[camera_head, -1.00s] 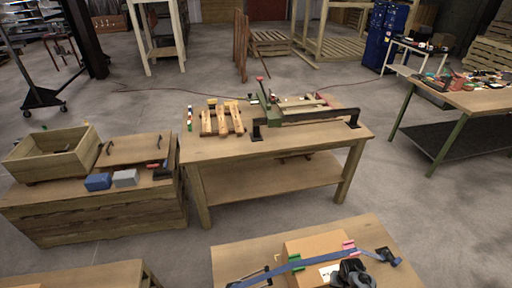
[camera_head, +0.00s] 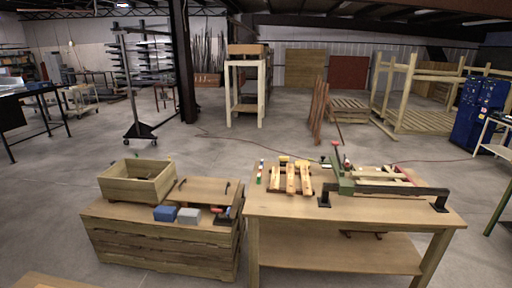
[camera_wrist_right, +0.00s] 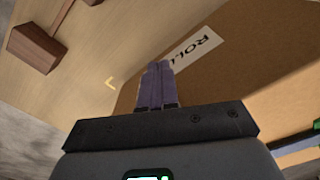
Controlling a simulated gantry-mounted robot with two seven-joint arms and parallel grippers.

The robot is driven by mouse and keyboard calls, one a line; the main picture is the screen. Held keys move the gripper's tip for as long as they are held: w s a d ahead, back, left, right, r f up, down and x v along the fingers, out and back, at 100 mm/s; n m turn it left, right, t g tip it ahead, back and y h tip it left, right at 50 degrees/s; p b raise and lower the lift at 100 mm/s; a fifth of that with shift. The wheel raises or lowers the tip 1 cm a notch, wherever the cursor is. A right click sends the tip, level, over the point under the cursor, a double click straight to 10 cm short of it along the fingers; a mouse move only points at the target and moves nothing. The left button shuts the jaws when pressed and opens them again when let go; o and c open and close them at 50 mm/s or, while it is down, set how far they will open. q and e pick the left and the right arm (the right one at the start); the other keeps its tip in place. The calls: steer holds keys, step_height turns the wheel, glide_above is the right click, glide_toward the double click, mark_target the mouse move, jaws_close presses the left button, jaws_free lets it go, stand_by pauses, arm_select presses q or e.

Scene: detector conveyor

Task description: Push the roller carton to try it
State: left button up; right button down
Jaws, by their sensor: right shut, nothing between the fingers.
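The roller carton (camera_wrist_right: 265,70) is a brown box filling the right of the right wrist view. It bears a white label (camera_wrist_right: 206,47) whose visible letters read "ROLL", partly behind my fingers. My right gripper (camera_wrist_right: 162,70) is shut and empty, its fingers together in front of the carton near the label. I cannot tell whether the fingertips touch the carton. The carton and both grippers are out of the head view.
In the head view, a workbench (camera_head: 350,205) with clamps and a crate bench (camera_head: 160,240) stand beyond.

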stand_by(0.6)
steer(key=shift+w+d, duration=0.1)
steer(key=shift+w, duration=0.35)
stand_by(0.7)
stand_by(0.8)
steer(key=shift+w, duration=0.15)
stand_by(0.7)
stand_by(0.4)
stand_by(0.7)
steer(key=shift+r+p, duration=0.1)
steer(key=shift+p, duration=0.2)
